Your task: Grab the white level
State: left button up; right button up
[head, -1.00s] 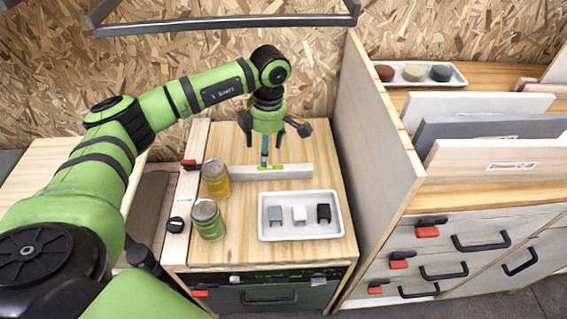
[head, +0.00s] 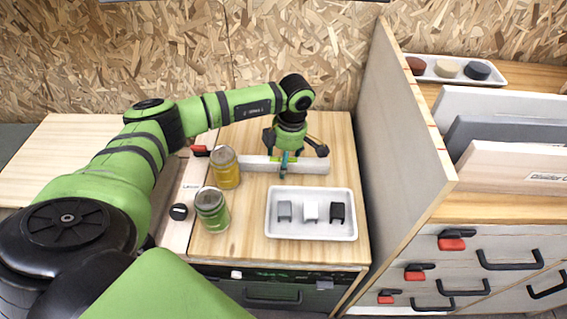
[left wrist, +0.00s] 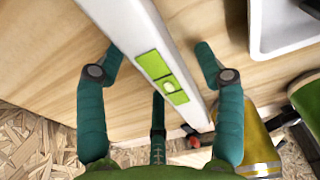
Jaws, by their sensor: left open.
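The white level (head: 312,167) is a long pale bar lying across the wooden worktop behind the tray. In the left wrist view the level (left wrist: 137,27) runs diagonally and shows a bright green vial window. My left gripper (head: 285,165) points down over the middle of the level. In the left wrist view my left gripper (left wrist: 158,62) is open, with teal fingers on both sides of the level and a third finger near its lower part. I cannot tell whether the fingers touch it. My right gripper is in neither view.
A white tray (head: 310,233) holds three small blocks. An upright partition (head: 400,150) bounds the worktop on the right.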

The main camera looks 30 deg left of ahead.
pick_arm(q)
jog(key=c, duration=1.3)
grip_shut()
jog(key=shift+r, duration=0.15)
